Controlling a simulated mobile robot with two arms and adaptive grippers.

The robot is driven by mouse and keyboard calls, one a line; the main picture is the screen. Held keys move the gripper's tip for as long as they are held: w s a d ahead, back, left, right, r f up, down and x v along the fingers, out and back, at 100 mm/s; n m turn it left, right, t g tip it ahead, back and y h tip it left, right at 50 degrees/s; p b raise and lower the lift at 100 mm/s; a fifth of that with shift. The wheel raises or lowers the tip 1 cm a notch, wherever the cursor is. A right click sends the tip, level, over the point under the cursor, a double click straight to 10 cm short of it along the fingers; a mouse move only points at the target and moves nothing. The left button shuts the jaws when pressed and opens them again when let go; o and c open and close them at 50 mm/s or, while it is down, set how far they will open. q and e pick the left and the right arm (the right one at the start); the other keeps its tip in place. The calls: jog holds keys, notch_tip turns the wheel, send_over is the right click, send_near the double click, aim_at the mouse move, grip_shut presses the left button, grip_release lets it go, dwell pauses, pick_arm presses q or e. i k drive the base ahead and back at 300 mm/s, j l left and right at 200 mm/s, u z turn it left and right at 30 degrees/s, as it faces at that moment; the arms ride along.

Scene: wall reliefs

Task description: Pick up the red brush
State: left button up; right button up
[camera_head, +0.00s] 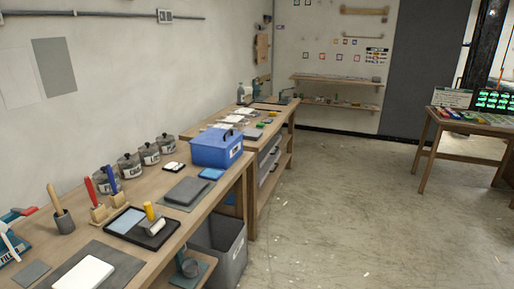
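A red-handled tool, which looks like the red brush (90,191), stands upright in a small wooden holder (98,214) on the left workbench. A similar blue-handled tool (112,178) stands in another wooden holder just behind it to the right. The lower ends of both are too small to make out. Neither of my grippers is in view.
The workbench (181,222) runs along the left wall. A dark cup with a wooden-handled tool (64,222), several labelled jars (130,167), a dark tray (150,240) and a blue box (217,148) stand on it.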

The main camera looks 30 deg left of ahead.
aim_at(88, 184)
jog(key=i, duration=0.75)
jog(key=i+u, duration=0.15)
jog(key=i, duration=0.6)
jog(key=i+l, duration=0.2)
jog(key=i, duration=0.6)
jog(key=u, duration=0.85)
jog(key=i+u, duration=0.1)
jog(key=u, duration=0.35)
jog(key=l+u, duration=0.1)
jog(key=u, duration=0.75)
jog(key=l+u, duration=0.1)
jog(key=u, duration=0.35)
